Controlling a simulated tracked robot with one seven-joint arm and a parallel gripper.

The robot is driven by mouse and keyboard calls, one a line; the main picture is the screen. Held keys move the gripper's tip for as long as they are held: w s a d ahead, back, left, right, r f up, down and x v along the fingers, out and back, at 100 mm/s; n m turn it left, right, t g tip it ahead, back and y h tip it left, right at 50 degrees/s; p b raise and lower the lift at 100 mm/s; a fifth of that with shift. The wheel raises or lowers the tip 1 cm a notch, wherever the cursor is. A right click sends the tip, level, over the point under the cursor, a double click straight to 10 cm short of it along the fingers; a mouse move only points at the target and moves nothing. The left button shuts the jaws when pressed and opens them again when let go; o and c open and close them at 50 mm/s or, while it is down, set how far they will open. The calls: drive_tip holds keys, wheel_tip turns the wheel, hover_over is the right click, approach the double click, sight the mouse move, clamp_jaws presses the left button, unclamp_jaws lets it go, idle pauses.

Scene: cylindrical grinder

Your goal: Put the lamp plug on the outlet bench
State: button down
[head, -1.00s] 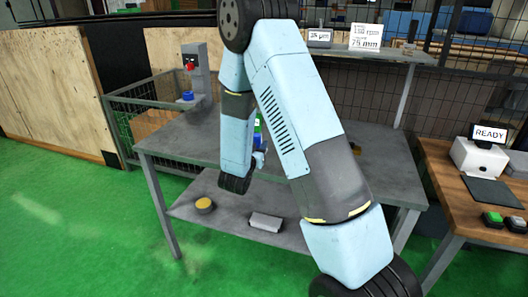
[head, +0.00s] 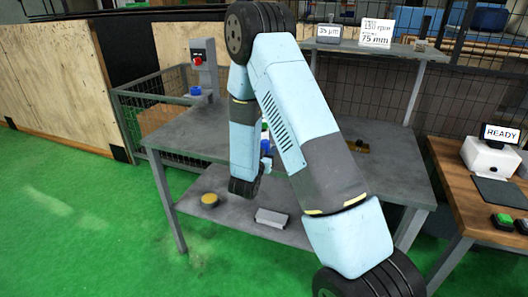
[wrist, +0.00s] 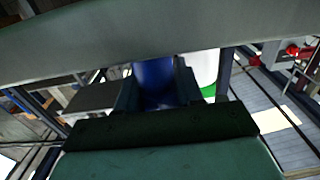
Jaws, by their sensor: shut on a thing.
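In the wrist view my gripper (wrist: 157,92) is shut on a dark blue cylindrical thing (wrist: 153,72) held between its two dark fingers. Its lower end is hidden, and I cannot tell for sure that it is the lamp plug. In the head view a bit of blue (head: 265,146) shows beside my arm, over the grey metal bench; the gripper is mostly hidden behind my arm there. The bench top (head: 190,132) is largely bare at left. No outlet can be made out clearly.
A grey post with a red button (head: 203,68) stands at the bench's back left, a blue round part (head: 196,91) at its foot. The lower shelf holds a yellow-topped disc (head: 209,201) and a grey block (head: 271,218). A wooden table (head: 455,200) stands at right.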

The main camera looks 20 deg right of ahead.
drive_tip(key=c, duration=0.8)
unclamp_jaws()
drive_tip(key=shift+o, duration=0.3)
drive_tip(key=shift+r, duration=0.15)
